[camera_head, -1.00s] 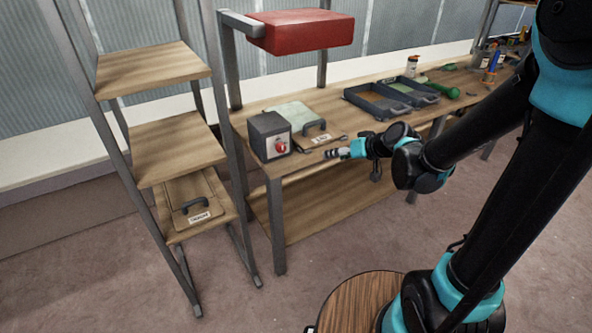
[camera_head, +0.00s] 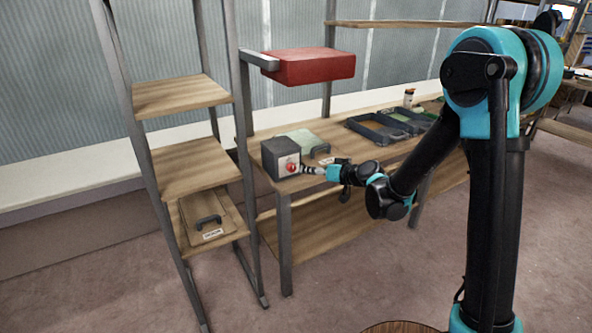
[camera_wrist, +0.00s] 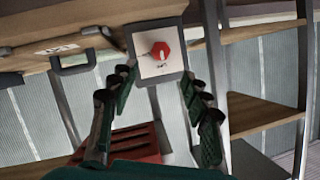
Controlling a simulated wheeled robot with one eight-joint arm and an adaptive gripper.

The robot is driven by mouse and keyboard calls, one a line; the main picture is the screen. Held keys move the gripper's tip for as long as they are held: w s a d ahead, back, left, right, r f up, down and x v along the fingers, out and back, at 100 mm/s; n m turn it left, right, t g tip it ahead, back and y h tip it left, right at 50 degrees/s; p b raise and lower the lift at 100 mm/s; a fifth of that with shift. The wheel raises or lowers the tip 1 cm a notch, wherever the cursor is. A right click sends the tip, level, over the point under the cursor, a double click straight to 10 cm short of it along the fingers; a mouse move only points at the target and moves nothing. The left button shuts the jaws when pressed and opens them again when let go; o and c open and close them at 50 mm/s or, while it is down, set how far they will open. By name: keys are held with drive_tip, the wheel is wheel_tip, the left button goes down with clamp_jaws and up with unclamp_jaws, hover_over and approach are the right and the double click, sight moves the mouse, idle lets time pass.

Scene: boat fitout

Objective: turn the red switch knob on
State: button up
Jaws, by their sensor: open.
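The red switch knob (camera_head: 292,168) sits on the pale front plate of a dark grey box (camera_head: 270,153) at the left end of the workbench. In the wrist view the red knob (camera_wrist: 160,51) shows on its white plate, straight ahead, with small lettering below it. My gripper (camera_head: 308,170) is just right of the knob in the head view, pointing at it. In the wrist view my gripper (camera_wrist: 158,78) is open, its two fingers spread either side of the line to the knob. Nothing is between the fingers, and contact with the knob cannot be told.
Dark trays (camera_head: 365,132) stand further right. A red block (camera_head: 310,68) overhangs the bench on a bracket. A wooden shelf rack (camera_head: 190,165) stands left of the box. The floor in front is clear.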

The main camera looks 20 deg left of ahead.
sight(293, 168)
drive_tip(key=x, duration=1)
drive_tip(key=shift+r, duration=0.1)
clamp_jaws()
